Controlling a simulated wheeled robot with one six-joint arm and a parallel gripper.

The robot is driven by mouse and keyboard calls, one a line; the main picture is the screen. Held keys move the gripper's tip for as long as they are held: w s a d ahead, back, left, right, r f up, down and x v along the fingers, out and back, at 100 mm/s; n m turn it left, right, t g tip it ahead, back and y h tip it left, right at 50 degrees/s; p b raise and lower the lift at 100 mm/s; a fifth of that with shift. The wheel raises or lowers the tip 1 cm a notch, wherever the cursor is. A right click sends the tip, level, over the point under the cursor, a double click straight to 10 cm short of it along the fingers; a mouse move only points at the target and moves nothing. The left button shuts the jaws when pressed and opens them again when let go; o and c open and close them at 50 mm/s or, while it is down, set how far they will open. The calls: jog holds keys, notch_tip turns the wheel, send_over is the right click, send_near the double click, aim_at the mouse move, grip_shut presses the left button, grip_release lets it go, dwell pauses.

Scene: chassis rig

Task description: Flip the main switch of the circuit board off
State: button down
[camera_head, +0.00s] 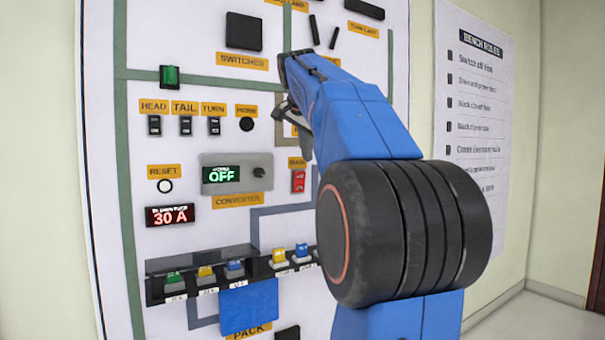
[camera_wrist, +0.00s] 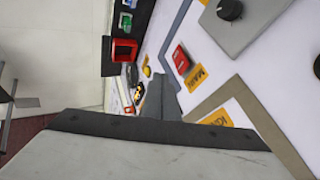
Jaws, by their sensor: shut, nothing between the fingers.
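The main switch (camera_head: 298,181) is a small red rocker on the white circuit board (camera_head: 340,225), under an orange MAIN label (camera_head: 297,162). Which way it is tipped is too small to tell. The switch also shows in the wrist view as a red block (camera_wrist: 181,60), beside its label (camera_wrist: 198,77). My gripper (camera_head: 291,113) is shut and empty, above the switch in the head view and apart from it. In the wrist view the closed dark fingers (camera_wrist: 160,100) are below and left of the switch. My blue arm covers the board's right part.
The converter (camera_head: 237,173), left of the switch, has a knob and a display reading OFF. Toggle switches (camera_head: 185,125) are farther left. A ledge with several coloured fuses (camera_head: 232,268) juts out below. The floor at lower right is clear.

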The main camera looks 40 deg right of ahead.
aim_at(303, 179)
jog(key=shift+d, duration=0.15)
jog(key=x, duration=0.3)
jog(key=w+x, duration=0.1)
jog(key=x, duration=0.3)
jog(key=w+r+x, duration=0.1)
jog(key=x, duration=0.2)
jog(key=shift+w+d+f, duration=0.1)
jog(key=shift+d+f, duration=0.15)
jog(key=shift+f, duration=0.05)
jog(key=shift+w+d+r, duration=0.15)
jog(key=shift+w+r, duration=0.05)
jog(key=shift+w, duration=0.55)
jog(key=shift+w+d+r, duration=0.1)
jog(key=shift+w+d, duration=0.05)
jog(key=shift+w, duration=0.25)
jog(key=shift+r, duration=0.15)
